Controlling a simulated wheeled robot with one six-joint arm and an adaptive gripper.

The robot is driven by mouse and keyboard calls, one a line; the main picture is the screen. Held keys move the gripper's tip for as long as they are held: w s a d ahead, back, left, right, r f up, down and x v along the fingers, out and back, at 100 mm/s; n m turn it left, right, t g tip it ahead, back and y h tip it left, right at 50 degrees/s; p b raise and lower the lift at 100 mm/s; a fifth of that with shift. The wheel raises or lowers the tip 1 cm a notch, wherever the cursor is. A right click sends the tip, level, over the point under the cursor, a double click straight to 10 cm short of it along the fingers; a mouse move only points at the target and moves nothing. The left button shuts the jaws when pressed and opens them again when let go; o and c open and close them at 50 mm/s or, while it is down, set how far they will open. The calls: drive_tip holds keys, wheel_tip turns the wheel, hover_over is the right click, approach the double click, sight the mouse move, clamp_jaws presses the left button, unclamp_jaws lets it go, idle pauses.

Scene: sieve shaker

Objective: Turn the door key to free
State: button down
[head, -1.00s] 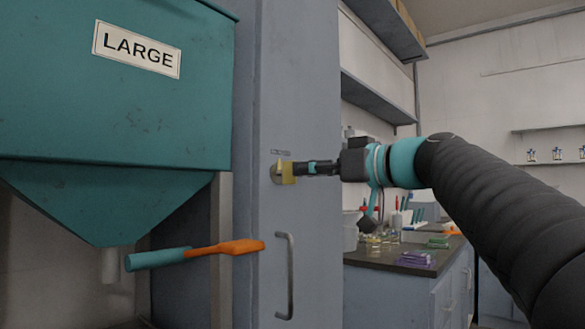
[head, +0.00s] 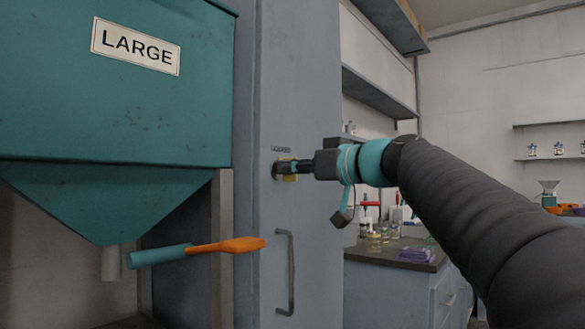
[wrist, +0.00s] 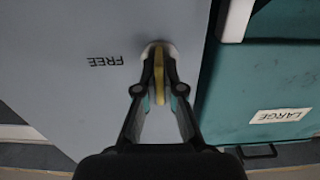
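The door key (wrist: 159,72) is yellow and sits in a round lock on the grey-blue door (head: 328,230). In the wrist view it shows nearly edge-on between my fingers, in front of the pale lock plate. The word FREE (wrist: 106,61) is upside down beside the lock in that view. My gripper (wrist: 160,82) is open around the key, one finger on each side, with narrow gaps. In the head view my gripper (head: 292,167) reaches the lock from the right and hides most of the key. The label above the lock is too small to read there.
A vertical door handle (head: 291,272) is below the lock. To the left are a teal hopper marked LARGE (head: 137,46) and an orange lever with a teal grip (head: 160,256). A bench (head: 425,266) with glassware stands right of the door, below my arm.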

drive_tip(key=shift+m, duration=0.3)
drive_tip(key=m, duration=0.4)
drive_tip(key=m+p, duration=0.1)
drive_tip(key=m, duration=0.4)
drive_tip(key=shift+w, duration=0.1)
drive_tip(key=m+p, duration=0.1)
drive_tip(key=m, duration=0.3)
drive_tip(key=shift+d, duration=0.1)
drive_tip(key=shift+f+m+p, duration=0.2)
drive_tip(key=shift+m+p, duration=0.75)
drive_tip(key=shift+m, duration=1.15)
drive_tip(key=c, duration=1.3)
unclamp_jaws()
